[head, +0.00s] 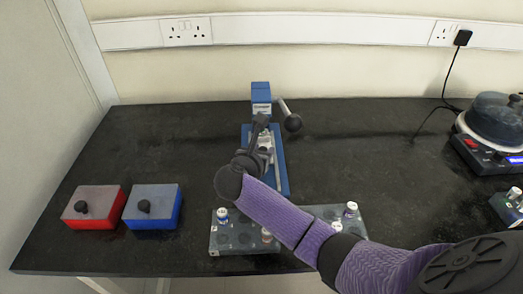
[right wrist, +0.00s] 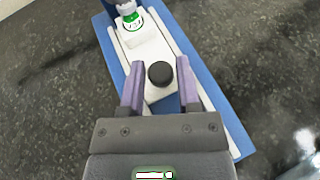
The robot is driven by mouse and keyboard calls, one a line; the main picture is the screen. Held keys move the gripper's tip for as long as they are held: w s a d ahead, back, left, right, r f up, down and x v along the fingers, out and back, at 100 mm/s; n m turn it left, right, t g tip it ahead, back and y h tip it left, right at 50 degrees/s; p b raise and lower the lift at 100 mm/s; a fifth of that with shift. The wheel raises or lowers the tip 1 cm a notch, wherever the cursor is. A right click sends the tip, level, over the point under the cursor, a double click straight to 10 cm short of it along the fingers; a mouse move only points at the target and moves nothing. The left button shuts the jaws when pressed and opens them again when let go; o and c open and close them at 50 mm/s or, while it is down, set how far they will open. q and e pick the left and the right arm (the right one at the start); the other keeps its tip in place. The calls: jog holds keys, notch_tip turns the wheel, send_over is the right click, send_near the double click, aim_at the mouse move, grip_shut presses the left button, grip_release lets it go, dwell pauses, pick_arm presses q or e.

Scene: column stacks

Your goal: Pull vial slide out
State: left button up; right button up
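The blue press (head: 262,100) stands at the back middle of the black table, its blue base (head: 281,178) running toward me. In the right wrist view a white slide (right wrist: 143,55) lies along the blue base (right wrist: 215,110). A vial with a green and white label (right wrist: 133,20) stands at its far end. A black round knob (right wrist: 160,74) is at the near end. My right gripper (right wrist: 160,80) is over the slide, its purple fingers on either side of the knob with gaps showing. In the head view my right gripper (head: 262,150) partly hides the slide. My left gripper is out of view.
A red box (head: 95,207) and a blue box (head: 153,207), each with a black knob, sit at left. A vial rack (head: 230,243) lies under my right arm. A hotplate device (head: 490,135) stands at right. The back left table is clear.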

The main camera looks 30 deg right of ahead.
grip_shut()
dwell(1.1)
